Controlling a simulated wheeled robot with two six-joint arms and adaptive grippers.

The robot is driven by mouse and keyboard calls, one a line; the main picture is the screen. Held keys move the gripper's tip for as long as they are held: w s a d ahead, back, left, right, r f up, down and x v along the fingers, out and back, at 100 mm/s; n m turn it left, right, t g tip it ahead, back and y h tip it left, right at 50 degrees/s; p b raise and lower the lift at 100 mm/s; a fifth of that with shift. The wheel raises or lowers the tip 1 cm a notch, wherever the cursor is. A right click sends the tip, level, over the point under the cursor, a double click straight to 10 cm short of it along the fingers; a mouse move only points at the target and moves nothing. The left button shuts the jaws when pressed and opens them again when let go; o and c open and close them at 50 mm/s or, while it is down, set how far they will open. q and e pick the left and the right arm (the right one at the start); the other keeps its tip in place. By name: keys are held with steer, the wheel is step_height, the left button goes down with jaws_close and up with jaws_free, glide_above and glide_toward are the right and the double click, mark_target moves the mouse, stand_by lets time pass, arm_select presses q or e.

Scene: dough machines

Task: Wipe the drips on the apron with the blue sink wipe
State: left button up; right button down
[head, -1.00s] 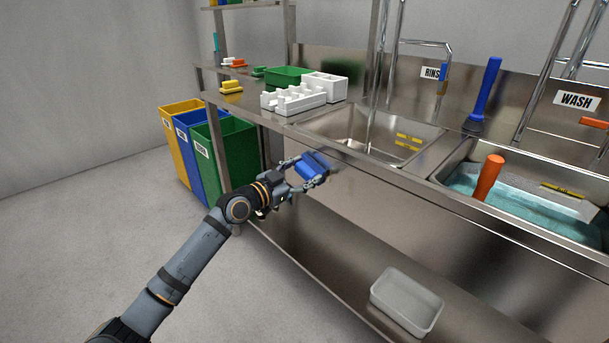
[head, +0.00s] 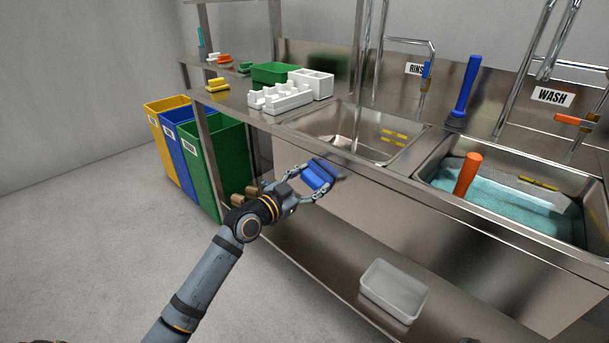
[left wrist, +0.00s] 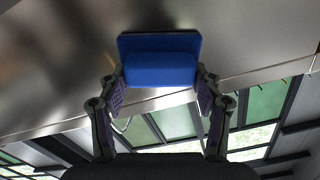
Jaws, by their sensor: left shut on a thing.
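The blue sink wipe (head: 319,174) is held in my left gripper (head: 314,180), with a finger on each side of it. The wipe also shows in the left wrist view (left wrist: 160,68), where my left gripper (left wrist: 160,92) is shut on its raised block. The wipe is in front of the steel apron (head: 390,211) below the sinks. I cannot tell whether it touches the apron. I cannot make out clear drips on the apron in the head view; a faint brownish mark shows near the wipe in the left wrist view. My right gripper is not in view.
The rinse sink (head: 345,130) and the water-filled wash sink (head: 520,205) are above the apron. Green (head: 215,165), blue and yellow bins stand at the left. The floor at the left is clear.

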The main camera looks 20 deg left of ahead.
mark_target(321, 185)
arm_select(q)
steer(key=shift+s+d, duration=0.35)
steer(key=shift+d, duration=0.45)
steer(key=shift+s+d, duration=0.3)
steer(key=shift+d, duration=0.5)
steer(key=shift+d, duration=0.1)
steer(key=shift+s+d, duration=0.25)
steer(key=shift+d, duration=0.5)
steer(key=shift+s+d, duration=0.25)
steer(key=shift+d, duration=0.5)
steer(key=shift+p+v, duration=0.8)
steer(key=shift+v, duration=2.15)
steer(key=shift+s, duration=0.1)
